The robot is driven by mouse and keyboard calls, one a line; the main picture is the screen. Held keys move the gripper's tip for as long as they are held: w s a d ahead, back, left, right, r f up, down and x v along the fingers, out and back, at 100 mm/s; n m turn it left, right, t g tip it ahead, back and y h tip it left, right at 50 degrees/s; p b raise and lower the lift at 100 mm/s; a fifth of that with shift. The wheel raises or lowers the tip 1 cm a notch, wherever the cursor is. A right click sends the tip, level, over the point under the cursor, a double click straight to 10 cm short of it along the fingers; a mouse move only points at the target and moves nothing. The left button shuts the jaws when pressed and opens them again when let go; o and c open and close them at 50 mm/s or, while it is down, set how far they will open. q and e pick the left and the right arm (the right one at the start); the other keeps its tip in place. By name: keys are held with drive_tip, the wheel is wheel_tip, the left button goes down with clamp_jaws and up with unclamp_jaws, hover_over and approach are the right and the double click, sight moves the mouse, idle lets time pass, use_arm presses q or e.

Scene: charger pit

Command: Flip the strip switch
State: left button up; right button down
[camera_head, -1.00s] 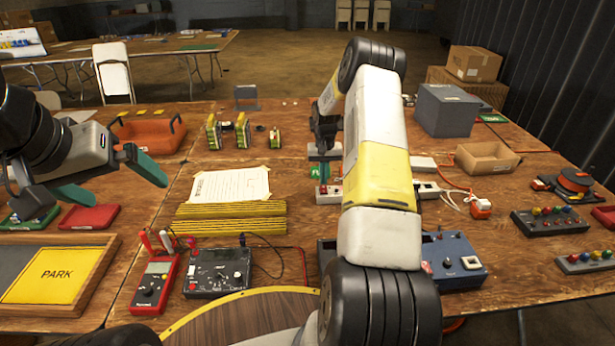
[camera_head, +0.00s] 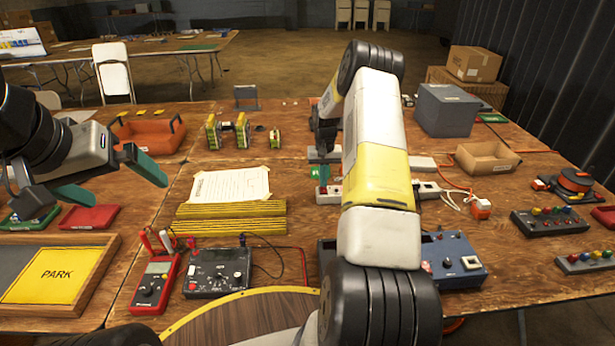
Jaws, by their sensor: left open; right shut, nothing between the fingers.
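The power strip (camera_head: 328,196) lies on the table behind my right forearm. Its left end shows a pale body with a small red switch, and my forearm hides its middle. My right gripper (camera_head: 324,180) points down with its green fingertips shut and empty, at the strip's left end by the red switch. I cannot tell whether the tips touch the switch, nor which way the switch is set. My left gripper (camera_head: 112,178) is open and empty above the left part of the table, far from the strip.
White plugs and an orange-white adapter (camera_head: 481,209) with cables lie right of my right forearm. A blue-grey box (camera_head: 446,110) and a cardboard tray (camera_head: 487,160) stand behind. A paper sheet (camera_head: 230,185), yellow strips and a red multimeter (camera_head: 153,284) lie left of the forearm.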

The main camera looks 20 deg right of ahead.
drive_tip(key=shift+f, duration=0.4)
drive_tip(key=shift+r, duration=3.5)
